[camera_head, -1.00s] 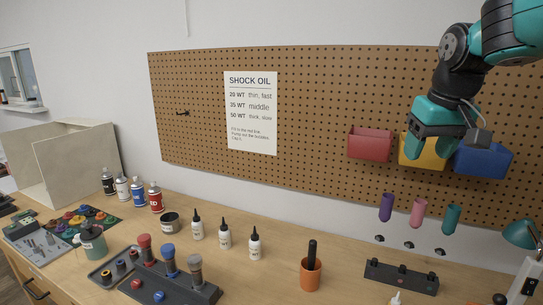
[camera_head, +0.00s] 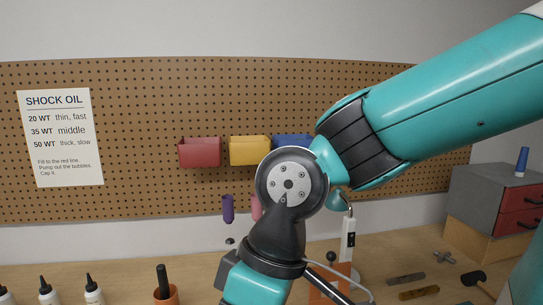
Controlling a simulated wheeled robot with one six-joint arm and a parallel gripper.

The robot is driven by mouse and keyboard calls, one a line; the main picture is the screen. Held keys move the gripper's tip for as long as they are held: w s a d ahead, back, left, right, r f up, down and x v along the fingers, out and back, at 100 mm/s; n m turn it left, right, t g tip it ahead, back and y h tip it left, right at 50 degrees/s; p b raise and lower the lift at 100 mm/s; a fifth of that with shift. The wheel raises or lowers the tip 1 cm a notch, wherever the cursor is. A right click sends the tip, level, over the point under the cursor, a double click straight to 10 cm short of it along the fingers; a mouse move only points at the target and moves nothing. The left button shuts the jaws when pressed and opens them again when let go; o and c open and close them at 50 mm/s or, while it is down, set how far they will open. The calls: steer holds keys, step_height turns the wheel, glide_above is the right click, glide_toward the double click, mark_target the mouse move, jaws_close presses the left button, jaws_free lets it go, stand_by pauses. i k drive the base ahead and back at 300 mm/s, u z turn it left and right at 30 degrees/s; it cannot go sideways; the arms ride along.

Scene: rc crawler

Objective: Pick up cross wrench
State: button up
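A small grey cross-shaped tool, which looks like the cross wrench (camera_head: 443,257), lies flat on the bench at the right, behind two dark bars. My arm reaches in from the upper right and bends down in the middle of the view. Its lower end runs off the bottom edge, so my gripper's fingers are out of view.
Two bars (camera_head: 406,278) and a black-headed hammer (camera_head: 474,279) lie near the wrench. A grey cabinet with red drawers (camera_head: 518,197) stands behind at the right. A lamp and white power strip (camera_head: 348,238) stand beside my arm. An orange cup (camera_head: 166,293) is at lower left.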

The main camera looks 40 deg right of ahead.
mark_target(440, 260)
steer(key=z, duration=3.85)
steer(key=i, duration=1.2)
steer(key=u, duration=3)
